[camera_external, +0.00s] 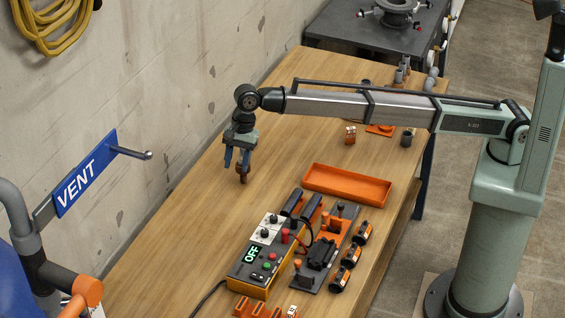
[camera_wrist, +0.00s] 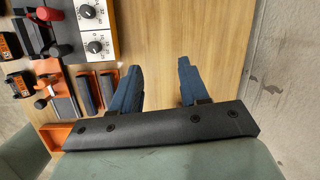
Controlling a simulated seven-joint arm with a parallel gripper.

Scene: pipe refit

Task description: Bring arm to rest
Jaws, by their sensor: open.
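My gripper (camera_external: 236,162) hangs pointing down over the wooden table, toward its wall side, left of the orange tray. In the wrist view my gripper (camera_wrist: 158,72) shows two blue fingers spread apart, with only bare wood between them.
An empty orange tray (camera_external: 347,186) lies right of my gripper. A control box reading OFF (camera_external: 251,255) and a dark fixture board (camera_external: 322,255) with black-and-orange parts stand nearer the camera. A VENT sign (camera_external: 85,172) with a rod juts from the wall. Table left of the gripper is bare.

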